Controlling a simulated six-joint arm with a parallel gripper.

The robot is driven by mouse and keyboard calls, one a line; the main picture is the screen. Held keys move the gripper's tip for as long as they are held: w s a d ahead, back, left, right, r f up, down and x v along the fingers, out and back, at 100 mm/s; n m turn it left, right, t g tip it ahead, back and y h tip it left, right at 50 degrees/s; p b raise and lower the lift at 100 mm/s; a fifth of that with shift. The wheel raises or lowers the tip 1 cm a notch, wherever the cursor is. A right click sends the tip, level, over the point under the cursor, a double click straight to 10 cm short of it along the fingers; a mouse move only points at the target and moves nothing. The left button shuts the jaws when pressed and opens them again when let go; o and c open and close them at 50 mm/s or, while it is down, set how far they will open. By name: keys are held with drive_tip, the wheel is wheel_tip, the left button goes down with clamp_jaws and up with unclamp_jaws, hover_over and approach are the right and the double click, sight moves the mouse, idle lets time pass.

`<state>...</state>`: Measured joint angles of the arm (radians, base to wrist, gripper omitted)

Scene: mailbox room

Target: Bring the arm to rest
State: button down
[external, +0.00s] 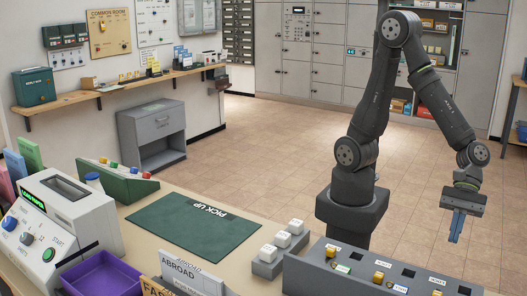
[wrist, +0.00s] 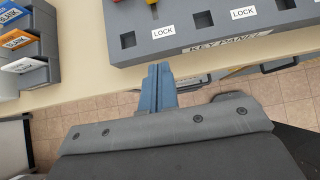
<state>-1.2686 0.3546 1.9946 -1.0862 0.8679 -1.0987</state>
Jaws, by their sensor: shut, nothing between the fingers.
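My gripper (external: 456,226) hangs at the right of the external view, pointing down, with its blue fingers together and nothing between them. In the wrist view the blue fingers (wrist: 158,78) also show pressed together and empty. The key panel also shows in the external view (external: 330,277), at the lower right, in front of my base.
A green pick-up mat (external: 180,225) lies bare on the counter. A purple tray (external: 102,275), a machine with a green button (external: 60,220) and a grey holder with white blocks (external: 280,247) stand around it. Tiled floor (external: 270,140) lies open behind. Grey lockers (external: 320,45) line the back wall.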

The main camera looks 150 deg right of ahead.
drive_tip(key=w+r+m+g, duration=0.9)
drive_tip(key=w+r+m, duration=0.3)
drive_tip(key=m, duration=0.6)
drive_tip(key=shift+w+r, duration=0.25)
drive_tip(key=shift+w, duration=0.4)
drive_tip(key=s+f+n+t+h, duration=0.2)
drive_tip(key=s+f+n+t, duration=0.4)
drive_tip(key=n, duration=0.5)
drive_tip(key=shift+s+d+f+t, duration=0.3)
drive_tip(key=shift+s+f, duration=0.65)
drive_tip(key=shift+s, duration=0.8)
